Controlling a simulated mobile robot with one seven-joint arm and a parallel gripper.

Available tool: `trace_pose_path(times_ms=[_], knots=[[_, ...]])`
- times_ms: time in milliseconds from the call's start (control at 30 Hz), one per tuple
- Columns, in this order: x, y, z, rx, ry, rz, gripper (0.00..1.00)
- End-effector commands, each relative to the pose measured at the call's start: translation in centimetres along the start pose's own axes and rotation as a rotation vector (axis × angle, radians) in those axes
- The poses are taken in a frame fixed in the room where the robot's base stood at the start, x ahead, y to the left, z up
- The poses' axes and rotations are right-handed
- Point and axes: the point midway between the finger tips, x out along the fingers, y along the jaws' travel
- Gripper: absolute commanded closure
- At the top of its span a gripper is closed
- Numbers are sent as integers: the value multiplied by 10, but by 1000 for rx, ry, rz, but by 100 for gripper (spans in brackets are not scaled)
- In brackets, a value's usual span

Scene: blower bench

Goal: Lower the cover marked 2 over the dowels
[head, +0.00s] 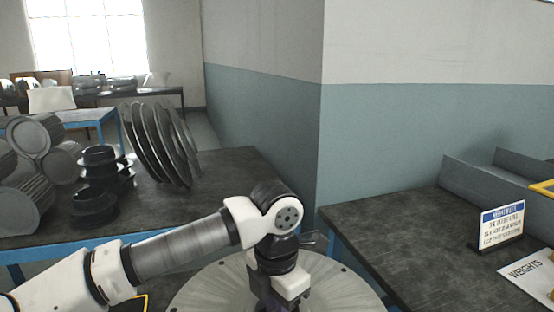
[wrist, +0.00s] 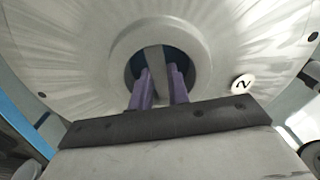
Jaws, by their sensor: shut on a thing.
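The cover marked 2 is a large round grey metal disc. In the head view the cover (head: 335,281) shows at the bottom middle, under my wrist. In the wrist view the cover (wrist: 80,65) fills most of the picture, with a round label reading 2 (wrist: 242,82) right of its central recess. My gripper (wrist: 160,78) has its two purple fingers in the recess, shut on an upright grey bar there. In the head view my gripper (head: 280,290) is mostly hidden by its own body. The dowels are not visible. I cannot tell the gap beneath the cover.
A dark bench (head: 225,180) at left holds ribbed motor cylinders (head: 28,135), black flanged parts (head: 98,185) and several upright metal discs (head: 160,140). A right bench (head: 400,225) bears a sign (head: 501,226) and a WEIGHTS label (head: 535,272). A wall corner (head: 318,130) stands behind.

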Motion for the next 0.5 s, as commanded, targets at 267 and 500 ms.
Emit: trace_pose_path(times_ms=[267, 500], knots=[[-7, 0, 0, -1, -2, 2, 100], [-10, 0, 0, -1, -2, 2, 100]])
